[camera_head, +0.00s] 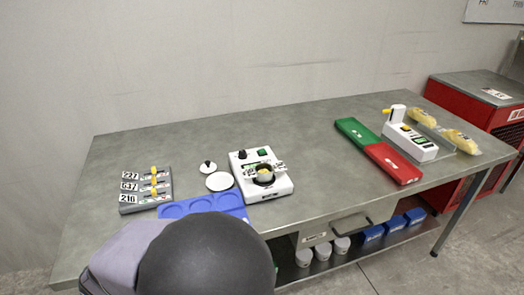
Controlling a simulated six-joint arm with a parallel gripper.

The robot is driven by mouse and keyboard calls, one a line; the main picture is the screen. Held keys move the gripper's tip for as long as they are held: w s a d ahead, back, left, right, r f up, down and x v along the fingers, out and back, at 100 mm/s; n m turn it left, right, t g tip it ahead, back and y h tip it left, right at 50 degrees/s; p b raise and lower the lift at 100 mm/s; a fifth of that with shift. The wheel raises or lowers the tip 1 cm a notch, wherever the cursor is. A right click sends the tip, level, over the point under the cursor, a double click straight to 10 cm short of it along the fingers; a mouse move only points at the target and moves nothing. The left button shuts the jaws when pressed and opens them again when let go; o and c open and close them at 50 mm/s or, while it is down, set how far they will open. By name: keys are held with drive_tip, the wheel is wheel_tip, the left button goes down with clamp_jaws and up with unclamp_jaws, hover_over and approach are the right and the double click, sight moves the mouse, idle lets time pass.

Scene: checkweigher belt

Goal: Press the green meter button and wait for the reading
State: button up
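A white meter (284,187) stands on the middle of the steel table. A green patch, which looks like the green button (262,152), is on its rear panel, to the right of a black knob (243,155). The patch is too small to tell whether it is pressed. A dark cup (265,178) with something yellow in it sits on top of the meter. Small black-on-white tags partly cover the meter's front, and I cannot make out a reading. My gripper is not in view. A grey and black part of my arm fills the bottom centre, apart from the meter in the picture.
A blue tray (232,201) with round recesses is partly hidden by my arm. A white disc (220,181) and a small lid (208,167) lie left of the meter. Numbered grey blocks (128,209) are farther left. Green (357,131) and red (393,163) trays and another white device (424,153) stand right.

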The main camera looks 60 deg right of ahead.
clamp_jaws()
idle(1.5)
